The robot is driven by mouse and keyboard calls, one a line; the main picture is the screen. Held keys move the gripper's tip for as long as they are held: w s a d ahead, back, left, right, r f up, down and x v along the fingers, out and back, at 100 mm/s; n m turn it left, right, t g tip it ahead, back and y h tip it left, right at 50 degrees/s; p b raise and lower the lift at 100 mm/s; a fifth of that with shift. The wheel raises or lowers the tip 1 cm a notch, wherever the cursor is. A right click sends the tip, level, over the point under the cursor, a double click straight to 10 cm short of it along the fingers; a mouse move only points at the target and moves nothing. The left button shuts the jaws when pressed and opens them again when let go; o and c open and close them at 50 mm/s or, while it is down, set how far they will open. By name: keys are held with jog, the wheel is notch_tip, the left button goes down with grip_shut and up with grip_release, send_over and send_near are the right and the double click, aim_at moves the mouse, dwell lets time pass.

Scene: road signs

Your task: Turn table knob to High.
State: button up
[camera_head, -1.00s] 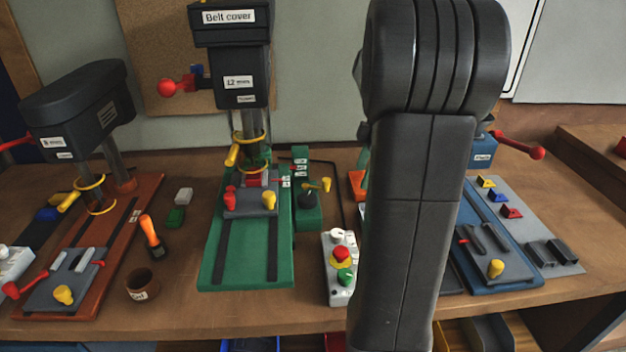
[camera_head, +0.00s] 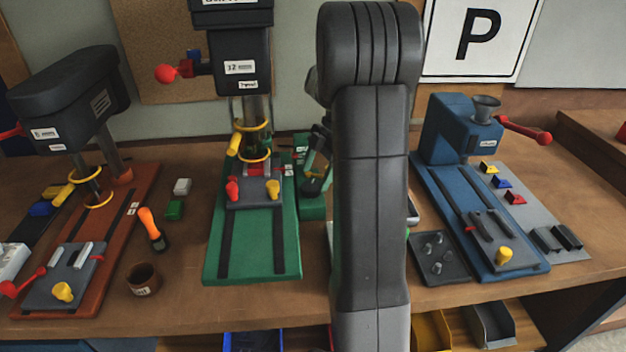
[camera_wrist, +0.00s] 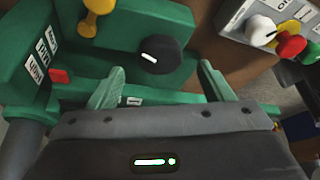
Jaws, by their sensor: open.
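A black round knob (camera_wrist: 158,55) with a white pointer line sits on the green control block in the wrist view. My gripper (camera_wrist: 158,82) is open, its two green fingers on either side of and just short of the knob, apart from it. A yellow lever (camera_wrist: 95,15) rises at the top left. In the head view, the green block (camera_head: 312,205) is partly hidden behind my arm and gripper (camera_head: 318,165).
A grey control box (camera_wrist: 265,20) with a white knob and red and green buttons stands to the right in the wrist view. The green drill press (camera_head: 250,250) is left of my arm, the blue machine (camera_head: 455,130) right.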

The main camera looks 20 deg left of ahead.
aim_at(311, 186)
jog(key=shift+x, duration=1.55)
jog(key=c, duration=1)
jog(key=shift+m, duration=0.3)
